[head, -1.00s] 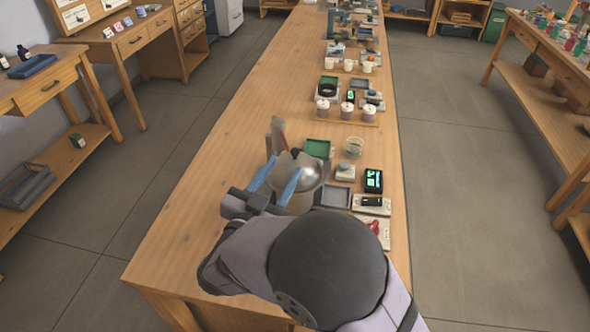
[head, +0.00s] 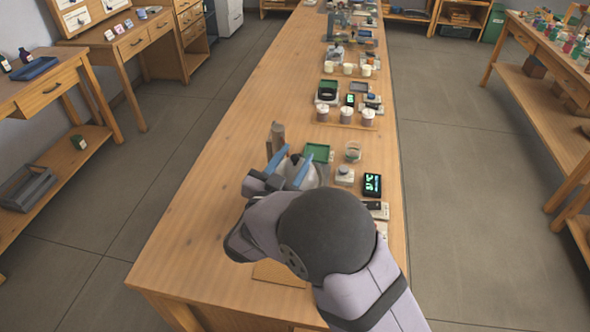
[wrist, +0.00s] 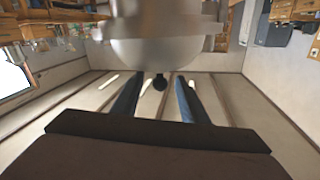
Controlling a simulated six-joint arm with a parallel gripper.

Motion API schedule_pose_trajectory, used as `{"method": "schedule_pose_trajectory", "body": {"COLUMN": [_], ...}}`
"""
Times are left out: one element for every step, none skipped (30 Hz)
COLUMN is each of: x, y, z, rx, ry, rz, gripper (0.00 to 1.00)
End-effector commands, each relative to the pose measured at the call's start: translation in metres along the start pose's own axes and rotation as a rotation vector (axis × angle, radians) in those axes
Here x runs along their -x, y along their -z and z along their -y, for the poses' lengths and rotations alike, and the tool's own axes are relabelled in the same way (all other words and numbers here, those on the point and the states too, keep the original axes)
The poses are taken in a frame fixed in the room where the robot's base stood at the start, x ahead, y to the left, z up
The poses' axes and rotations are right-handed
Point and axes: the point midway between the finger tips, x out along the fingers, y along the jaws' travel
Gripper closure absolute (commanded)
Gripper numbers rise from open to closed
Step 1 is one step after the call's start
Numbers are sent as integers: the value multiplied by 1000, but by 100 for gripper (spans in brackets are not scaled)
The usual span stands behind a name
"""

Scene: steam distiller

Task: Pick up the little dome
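The little dome (head: 293,168) is smooth, silver-grey metal and sits on the long bench, partly hidden by my gripper and arm in the head view. In the wrist view the dome (wrist: 165,50) fills the top middle, with a small black knob (wrist: 160,83) sticking out of it. My gripper (head: 299,152) has two blue fingers, and they are spread apart at the dome. In the wrist view my gripper (wrist: 159,80) has one finger on each side of the knob, with a visible gap on both sides. I cannot tell how deep the fingertips reach.
A brown upright piece (head: 278,135) stands just behind the dome. A green tray (head: 318,152), a glass dish (head: 353,152) and a black device with a green display (head: 372,184) lie beyond and to the right. The left side of the bench (head: 205,215) is clear.

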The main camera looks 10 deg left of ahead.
Motion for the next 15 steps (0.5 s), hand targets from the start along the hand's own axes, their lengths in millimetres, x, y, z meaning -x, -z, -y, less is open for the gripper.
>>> {"method": "schedule_pose_trajectory", "body": {"x": [-7, -11, -16, -20, -24, -29, -32, -35, -38, -40, -42, -43, -44, -44, -44], "y": [1, 0, 0, -1, -2, -2, -2, -3, -2, -3, -3, -3, -4, -4, -4], "z": [-1, -1, -1, -1, -1, -1, -1, -1, -1, -1, -1, -1, -1, -1, -1], "rx": [2, 3, 2, 3, 3, 2, 2, 2, 1, 1, 1, 2, 2, 2, 2], "ry": [-3, -4, -4, -4, -4, -3, -3, -3, -3, -2, -1, -1, -1, 0, 0], "rz": [1, 0, 0, 0, 0, -1, 0, 0, 0, -1, -1, 0, 0, 0, 0], "gripper": [60, 60, 60, 60, 60, 60, 60, 60, 60, 60, 60, 60, 60, 60, 60]}}
